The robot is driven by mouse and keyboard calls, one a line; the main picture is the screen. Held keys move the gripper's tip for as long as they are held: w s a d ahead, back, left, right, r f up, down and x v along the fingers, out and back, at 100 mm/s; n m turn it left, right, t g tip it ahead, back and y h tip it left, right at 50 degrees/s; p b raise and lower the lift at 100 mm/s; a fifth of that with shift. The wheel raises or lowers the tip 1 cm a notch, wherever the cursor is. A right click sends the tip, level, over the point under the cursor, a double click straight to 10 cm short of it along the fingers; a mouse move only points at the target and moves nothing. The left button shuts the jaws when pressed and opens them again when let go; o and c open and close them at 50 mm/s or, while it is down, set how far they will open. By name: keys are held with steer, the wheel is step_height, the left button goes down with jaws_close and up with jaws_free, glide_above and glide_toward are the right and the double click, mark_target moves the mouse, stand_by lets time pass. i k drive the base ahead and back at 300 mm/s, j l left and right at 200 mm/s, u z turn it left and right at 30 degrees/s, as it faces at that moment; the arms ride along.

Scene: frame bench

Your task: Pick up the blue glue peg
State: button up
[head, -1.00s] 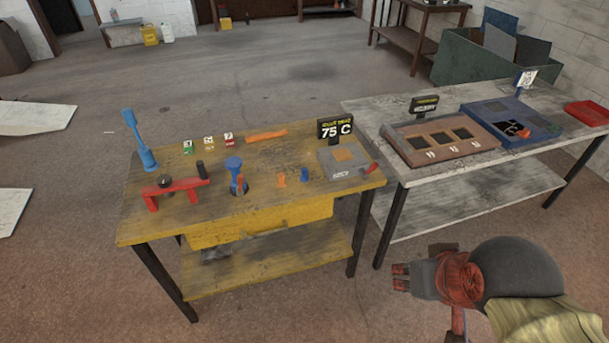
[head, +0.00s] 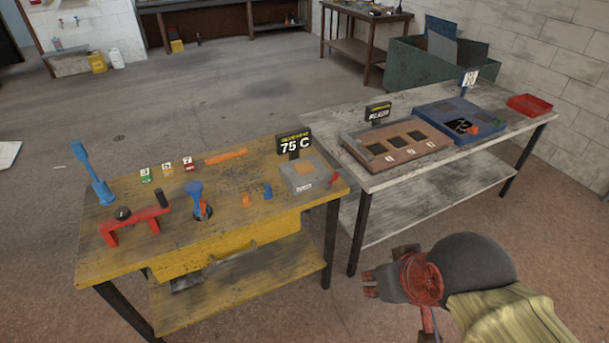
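The blue glue peg (head: 268,192) is a small blue piece standing on the yellow table (head: 240,226), near its front edge. A similar small orange peg (head: 246,200) stands just left of it, apart from it. My gripper (head: 369,284) is at the lower right, in front of the tables and well away from the peg. Its fingertips point left. The fingers are small and seen from the side, so I cannot tell whether they are open or shut. I see nothing held in it.
A grey heater box (head: 300,178) with a 75 C sign (head: 294,144) stands right of the peg. A grey table (head: 395,187) holds a brown tray (head: 358,154). Open floor lies between my gripper and the tables.

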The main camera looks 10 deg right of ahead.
mark_target(268, 195)
steer(key=i+u, duration=0.3)
steer(key=i, duration=0.3)
steer(key=i+l+u, duration=0.15)
steer(key=i+u, duration=0.15)
steer(key=i, duration=0.3)
